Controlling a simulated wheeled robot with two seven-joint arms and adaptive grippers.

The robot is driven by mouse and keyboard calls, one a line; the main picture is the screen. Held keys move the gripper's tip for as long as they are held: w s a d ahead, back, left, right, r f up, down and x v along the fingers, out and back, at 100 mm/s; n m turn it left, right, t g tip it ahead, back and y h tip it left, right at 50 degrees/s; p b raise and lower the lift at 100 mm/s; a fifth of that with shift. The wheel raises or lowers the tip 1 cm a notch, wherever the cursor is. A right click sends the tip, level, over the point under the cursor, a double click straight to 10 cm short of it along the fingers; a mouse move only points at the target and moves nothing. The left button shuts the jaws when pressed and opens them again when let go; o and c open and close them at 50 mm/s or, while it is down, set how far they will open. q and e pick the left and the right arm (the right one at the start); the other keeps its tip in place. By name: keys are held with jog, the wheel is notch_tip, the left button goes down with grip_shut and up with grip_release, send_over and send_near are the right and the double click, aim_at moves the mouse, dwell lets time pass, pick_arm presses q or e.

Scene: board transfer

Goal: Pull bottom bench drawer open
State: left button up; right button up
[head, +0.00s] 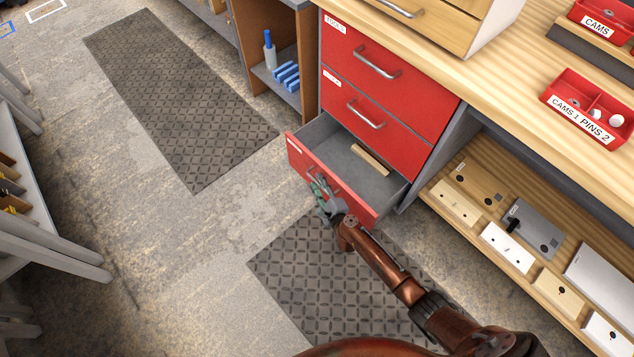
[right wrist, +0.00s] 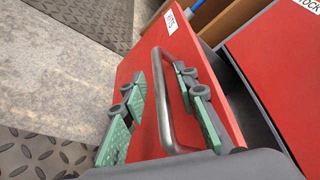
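The bottom bench drawer (head: 330,180) has a red front and stands pulled out, its grey inside showing. In the right wrist view its red front (right wrist: 150,85) carries a white label reading KITS and a grey metal bar handle (right wrist: 175,90). My right gripper (head: 322,190) is at this handle, in front of the drawer. In the right wrist view its green-padded fingers (right wrist: 165,105) stand apart, one on each side of the bar, with visible gaps. The gripper is open around the handle. My left gripper is not in view.
A wooden piece (head: 371,158) lies in the drawer. Two shut red drawers (head: 385,85) are above it. A shelf (head: 470,225) with plates and blocks is to the right. Dark floor mats (head: 180,95) lie on the floor, which is clear to the left of the drawer.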

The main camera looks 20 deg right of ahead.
jog(key=shift+c, duration=0.4)
grip_shut()
dwell(0.4)
